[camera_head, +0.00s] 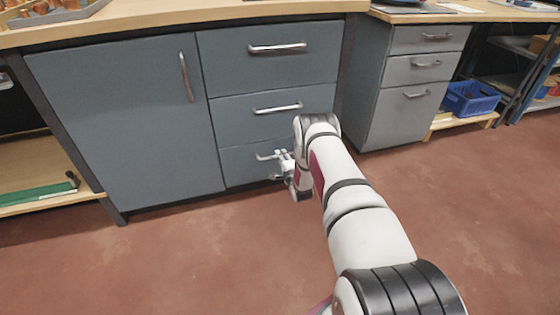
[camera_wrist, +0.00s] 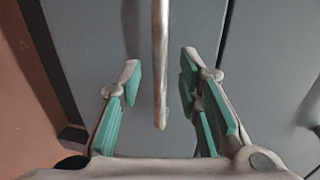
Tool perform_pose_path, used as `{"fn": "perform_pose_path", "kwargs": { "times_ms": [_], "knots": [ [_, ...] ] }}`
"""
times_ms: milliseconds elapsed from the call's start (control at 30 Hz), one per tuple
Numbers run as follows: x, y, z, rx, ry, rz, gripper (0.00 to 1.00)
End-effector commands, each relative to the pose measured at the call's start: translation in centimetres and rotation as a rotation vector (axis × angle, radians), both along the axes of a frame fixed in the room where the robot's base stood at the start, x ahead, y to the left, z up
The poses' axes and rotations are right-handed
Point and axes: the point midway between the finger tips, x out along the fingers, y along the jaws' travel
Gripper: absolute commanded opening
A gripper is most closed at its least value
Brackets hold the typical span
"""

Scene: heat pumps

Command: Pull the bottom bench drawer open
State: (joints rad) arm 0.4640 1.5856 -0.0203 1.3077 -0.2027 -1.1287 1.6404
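The bottom bench drawer (camera_head: 240,163) is a blue-grey front below two other drawers, flush with the cabinet and closed. Its metal bar handle (camera_head: 266,156) shows partly in the head view; my gripper and arm hide its right part. My gripper (camera_head: 278,160) is at the handle, in front of the drawer. In the wrist view, the handle (camera_wrist: 160,60) runs upright between the two green-padded fingers of my gripper (camera_wrist: 160,78). The fingers are open, with a visible gap on each side of the bar. The drawer front (camera_wrist: 95,50) lies behind it.
The middle drawer (camera_head: 235,115) and top drawer (camera_head: 225,60) are closed above. A cabinet door (camera_head: 130,130) is on the left. A second drawer unit (camera_head: 405,115) and a blue crate (camera_head: 470,98) stand to the right. The red floor (camera_head: 200,265) in front is clear.

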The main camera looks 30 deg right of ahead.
Motion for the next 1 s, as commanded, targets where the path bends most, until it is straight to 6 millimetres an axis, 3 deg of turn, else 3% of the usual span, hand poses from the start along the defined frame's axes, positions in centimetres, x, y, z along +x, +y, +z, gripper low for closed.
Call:
{"fn": "perform_pose_path", "kwargs": {
  "times_ms": [200,567,733,1000],
  "knots": [
    [2.2,-0.6,-0.6,-0.001,0.000,0.001,0.31],
    [2.7,-0.7,-0.6,0.000,0.001,0.001,0.31],
    [2.7,-0.7,-0.6,0.000,0.001,0.001,0.00],
    [2.6,-0.7,-0.6,0.000,0.001,0.001,0.00]
  ]
}}
